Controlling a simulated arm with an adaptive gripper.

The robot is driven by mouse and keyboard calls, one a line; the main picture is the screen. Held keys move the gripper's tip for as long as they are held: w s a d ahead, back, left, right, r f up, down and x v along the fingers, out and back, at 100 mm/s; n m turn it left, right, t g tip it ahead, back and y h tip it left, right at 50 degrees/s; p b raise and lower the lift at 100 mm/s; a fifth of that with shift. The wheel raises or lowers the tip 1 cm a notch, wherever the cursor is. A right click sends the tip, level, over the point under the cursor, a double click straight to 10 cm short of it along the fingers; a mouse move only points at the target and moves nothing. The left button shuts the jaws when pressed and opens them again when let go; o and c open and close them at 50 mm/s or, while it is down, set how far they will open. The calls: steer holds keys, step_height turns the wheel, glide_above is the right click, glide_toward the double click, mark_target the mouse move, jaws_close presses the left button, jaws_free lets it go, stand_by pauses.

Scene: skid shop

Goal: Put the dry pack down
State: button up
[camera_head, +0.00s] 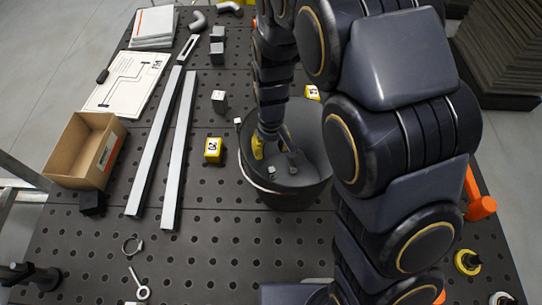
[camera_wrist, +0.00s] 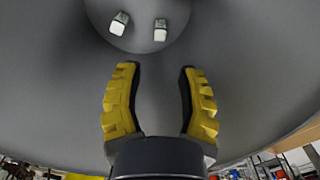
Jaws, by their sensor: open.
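My gripper (camera_wrist: 160,68) is open, with nothing between its yellow ribbed fingers. In the head view it reaches down inside a round dark bucket (camera_head: 312,120) on the table. Two small blocks with whitish faces lie on the bucket's floor, a left one (camera_wrist: 119,23) and a right one (camera_wrist: 160,30). They lie beyond the fingertips in the wrist view, apart from them. I cannot tell which of them, if either, is the dry pack. My arm hides part of the bucket in the head view.
The dark perforated table (camera_head: 205,255) holds two long metal bars (camera_head: 180,150), an open cardboard box (camera_head: 70,155), a yellow block (camera_head: 213,150), several grey blocks, a clamp ring (camera_head: 132,245) and an eye bolt (camera_head: 139,284). Orange clamp parts (camera_head: 480,205) stand at right. The table's front left has bare room.

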steer(key=s+d+r+m, duration=0.1)
steer(key=s+d+r, duration=0.25)
steer(key=r, duration=0.25)
steer(key=s+d+r+m, duration=0.1)
steer(key=s+d+r, duration=0.1)
steer(key=s+r, duration=0.25)
steer(key=s+d+r+m+g, duration=0.1)
steer(key=s+d+r, duration=0.1)
steer(key=s, duration=0.4)
steer(key=s+d+r+m, duration=0.1)
steer(key=s+d+r, duration=0.2)
steer(key=s+r, duration=0.2)
steer(key=shift+s+m+g, duration=0.3)
steer(key=shift+s+g, duration=0.1)
steer(key=shift+s, duration=0.85)
